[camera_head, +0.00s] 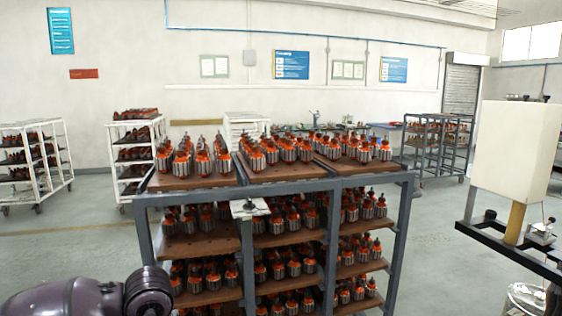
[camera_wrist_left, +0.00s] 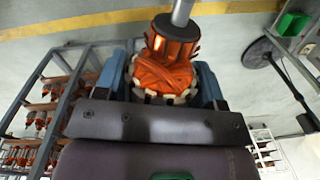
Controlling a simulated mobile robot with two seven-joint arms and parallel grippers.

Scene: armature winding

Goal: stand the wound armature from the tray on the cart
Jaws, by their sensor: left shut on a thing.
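The wound armature (camera_wrist_left: 165,72), with orange windings, a copper-coloured commutator and a grey shaft, is between the blue fingers of my left gripper (camera_wrist_left: 162,84) in the left wrist view. My left gripper is shut on it; its lower body is partly hidden by the gripper. In the head view only part of my left arm shows at the bottom left, and the gripper and held armature are out of frame. The cart (camera_head: 278,188), a grey frame with brown shelves, stands ahead and carries many upright armatures. My right gripper is not in view. I cannot make out the tray.
The cart's top shelf has bare brown board along its front edge. White racks (camera_head: 135,155) stand behind at left, and a dark rack (camera_head: 437,150) at back right. A bench with a cream block (camera_head: 515,150) is at the right. A green bin (camera_wrist_left: 290,23) shows in the wrist view.

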